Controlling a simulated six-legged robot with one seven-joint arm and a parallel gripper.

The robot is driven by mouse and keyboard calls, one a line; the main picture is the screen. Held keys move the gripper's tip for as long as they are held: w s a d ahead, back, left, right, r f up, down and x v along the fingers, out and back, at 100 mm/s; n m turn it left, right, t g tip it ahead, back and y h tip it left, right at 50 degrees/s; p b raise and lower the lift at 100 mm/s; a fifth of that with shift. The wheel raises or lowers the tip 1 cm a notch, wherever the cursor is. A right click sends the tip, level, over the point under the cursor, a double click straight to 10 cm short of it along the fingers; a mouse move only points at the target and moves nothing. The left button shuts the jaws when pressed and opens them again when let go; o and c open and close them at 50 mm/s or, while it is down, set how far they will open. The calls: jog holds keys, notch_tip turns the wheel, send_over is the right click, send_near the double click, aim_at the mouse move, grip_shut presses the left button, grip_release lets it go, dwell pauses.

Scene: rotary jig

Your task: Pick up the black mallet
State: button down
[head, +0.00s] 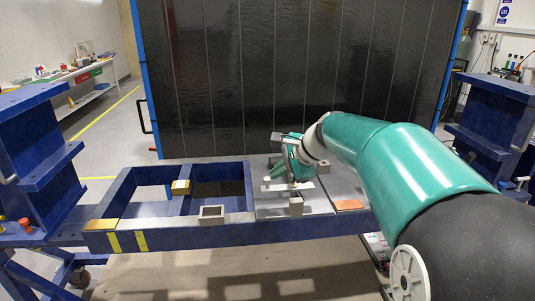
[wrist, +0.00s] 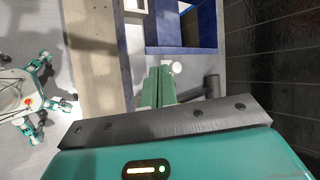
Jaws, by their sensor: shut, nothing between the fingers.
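My gripper (wrist: 158,78) shows in the wrist view as two teal fingers side by side with no visible gap, holding nothing. In the head view my gripper (head: 279,171) is over the grey-topped right part of the blue frame, partly hidden by my own wrist. A dark cylinder with a short dark bar, which looks like the black mallet (wrist: 212,87), lies just right of the fingers in the wrist view, apart from them. Its lower part is hidden behind the gripper body. I cannot make out the mallet in the head view.
The blue frame (head: 160,241) has open bays at left. Square grey tube pieces (head: 212,214) stand on it, one more near my gripper (head: 296,206). A copper-coloured plate (head: 350,205) lies at right. A large dark panel (head: 300,80) rises behind. Blue stands flank both sides.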

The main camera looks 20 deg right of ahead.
jog(key=w+d+f+m+t+y, duration=0.2)
jog(key=w+d+m+t, duration=0.1)
jog(key=w+d+m, duration=0.8)
jog(key=m+t+y, duration=0.1)
send_near(276, 158)
jog(key=w+a, duration=0.2)
jog(key=w, duration=0.1)
jog(key=w+a, duration=0.2)
jog(key=shift+f, duration=0.35)
jog(key=shift+w+f, duration=0.15)
jog(key=shift+f, duration=0.2)
jog(key=shift+d+f, duration=0.1)
jog(key=shift+f, duration=0.4)
